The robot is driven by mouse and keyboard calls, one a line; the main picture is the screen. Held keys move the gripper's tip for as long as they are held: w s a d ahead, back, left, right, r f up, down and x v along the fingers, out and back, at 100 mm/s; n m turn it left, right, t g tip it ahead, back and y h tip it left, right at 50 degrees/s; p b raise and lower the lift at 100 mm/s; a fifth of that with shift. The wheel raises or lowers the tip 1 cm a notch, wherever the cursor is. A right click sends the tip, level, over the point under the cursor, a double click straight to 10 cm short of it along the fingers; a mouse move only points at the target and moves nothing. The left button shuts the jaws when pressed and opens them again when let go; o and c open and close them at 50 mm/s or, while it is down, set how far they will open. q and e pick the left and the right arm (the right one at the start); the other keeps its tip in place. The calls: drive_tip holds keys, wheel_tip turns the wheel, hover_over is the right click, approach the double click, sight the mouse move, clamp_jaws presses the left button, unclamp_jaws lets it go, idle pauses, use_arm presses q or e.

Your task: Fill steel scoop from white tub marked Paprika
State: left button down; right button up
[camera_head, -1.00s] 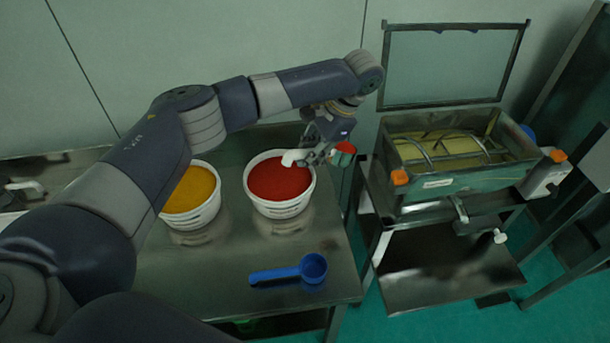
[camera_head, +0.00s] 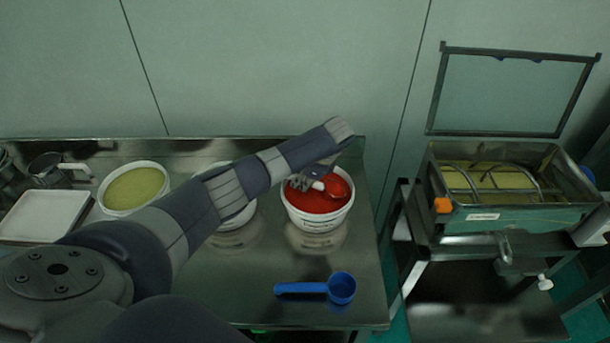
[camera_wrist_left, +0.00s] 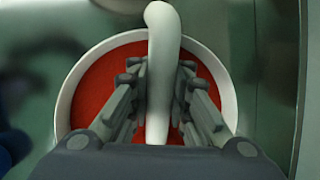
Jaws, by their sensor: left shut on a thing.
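The white tub of red powder (camera_head: 317,224) stands on the steel table; its label is too small to read. My left gripper (camera_head: 309,184) is over this tub, shut on the pale handle of the scoop. The scoop's bowl (camera_head: 338,187) is at the right inside of the tub, at the powder, and looks red; I cannot tell how full it is. In the left wrist view the white handle (camera_wrist_left: 159,85) runs between the fingers, above the red powder (camera_wrist_left: 98,95) and the tub's white rim. The bowl is hidden there. My right gripper is not in view.
A blue scoop (camera_head: 325,290) lies at the table's front. A tub of yellow-green powder (camera_head: 135,187), a white tray (camera_head: 45,215) and a metal jug (camera_head: 48,168) are at left. Another tub is mostly hidden behind my arm. The sieve machine (camera_head: 500,195) stands right, beyond a gap.

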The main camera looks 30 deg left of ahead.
use_arm(q)
drive_tip(key=shift+f+b, duration=0.3)
drive_tip(key=shift+f, duration=0.65)
drive_tip(key=shift+s+a+r+t+p, duration=0.1)
drive_tip(key=shift+r+t+p, duration=0.05)
drive_tip(key=shift+r+p, duration=0.35)
drive_tip(key=shift+s+a+r+t+p, duration=0.15)
drive_tip(key=shift+r+p, duration=0.15)
drive_tip(key=shift+p, duration=0.25)
drive_tip(key=shift+a+r+t+h+p, duration=0.1)
drive_tip(key=shift+r+t+h+p, duration=0.25)
drive_tip(key=shift+r+p, duration=0.25)
drive_tip(key=r+p, duration=0.1)
drive_tip(key=r+h+p, duration=0.1)
drive_tip(key=p, duration=0.1)
drive_tip(key=shift+s+a+t+h, duration=0.2)
drive_tip(key=shift+a+t+h, duration=0.05)
drive_tip(key=shift+t, duration=0.1)
drive_tip(key=shift+s+a+r+t+h+p, duration=0.15)
drive_tip(key=shift+r+h+p, duration=0.2)
drive_tip(key=shift+p, duration=0.2)
drive_tip(key=shift+a+r+t+h+p, duration=0.1)
drive_tip(key=shift+r+t+h+p, duration=0.1)
drive_tip(key=shift+h+p, duration=0.25)
drive_tip(key=shift+r, duration=0.1)
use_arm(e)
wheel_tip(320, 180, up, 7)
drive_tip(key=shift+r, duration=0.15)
